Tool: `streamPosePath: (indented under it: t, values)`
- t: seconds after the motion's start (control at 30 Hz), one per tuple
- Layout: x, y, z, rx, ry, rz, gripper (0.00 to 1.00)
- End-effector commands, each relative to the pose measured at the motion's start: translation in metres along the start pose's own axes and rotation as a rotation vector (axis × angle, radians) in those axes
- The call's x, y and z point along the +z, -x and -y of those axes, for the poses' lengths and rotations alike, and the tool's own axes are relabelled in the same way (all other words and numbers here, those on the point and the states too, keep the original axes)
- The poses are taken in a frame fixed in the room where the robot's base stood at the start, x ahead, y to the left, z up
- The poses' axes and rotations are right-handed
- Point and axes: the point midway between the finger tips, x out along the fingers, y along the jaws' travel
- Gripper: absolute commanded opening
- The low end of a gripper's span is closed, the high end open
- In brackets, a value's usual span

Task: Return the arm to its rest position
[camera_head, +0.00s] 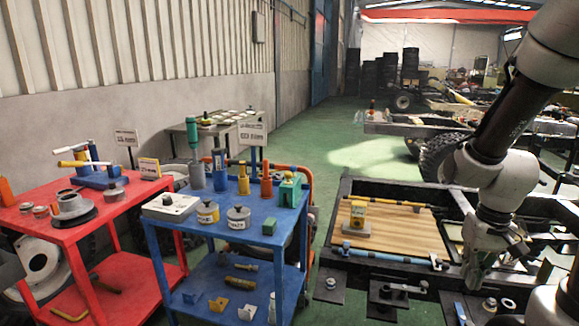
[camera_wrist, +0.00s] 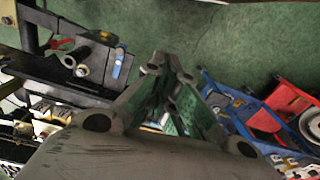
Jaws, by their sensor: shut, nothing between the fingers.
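My arm comes down from the upper right of the head view, its links grey and black. My gripper (camera_head: 474,279) hangs at its end, pointing down, over the right part of the black chassis frame (camera_head: 345,262). In the wrist view my gripper (camera_wrist: 172,72) is seen from behind, with its fingers closed together and nothing held. Its tips are above the floor in that view, between the dark frame parts on the left and the carts on the right.
A wooden board (camera_head: 400,235) on the chassis carries a yellow item (camera_head: 357,218). A blue cart (camera_head: 222,238) with tools and canisters and a red cart (camera_head: 112,214) stand to the left. More chassis frames stand at the back right.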

Motion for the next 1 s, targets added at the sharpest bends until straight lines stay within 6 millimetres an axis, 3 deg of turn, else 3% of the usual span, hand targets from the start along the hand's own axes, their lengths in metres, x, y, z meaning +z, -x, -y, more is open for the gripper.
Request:
streamPosePath:
  t: [0.03, 0.2, 0.33, 0.5, 0.67, 1.0]
  values:
    - [0.010, 0.023, 0.003, 0.001, 0.017, -0.006, 0.00]
    - [0.050, 0.088, 0.011, 0.009, 0.071, -0.036, 0.00]
    - [0.070, 0.127, 0.015, 0.011, 0.111, -0.134, 0.00]
    - [0.077, 0.162, 0.021, -0.002, 0.146, -0.301, 0.00]
    - [0.080, 0.176, 0.024, -0.010, 0.163, -0.368, 0.00]
    - [0.081, 0.176, 0.025, -0.011, 0.164, -0.371, 0.00]
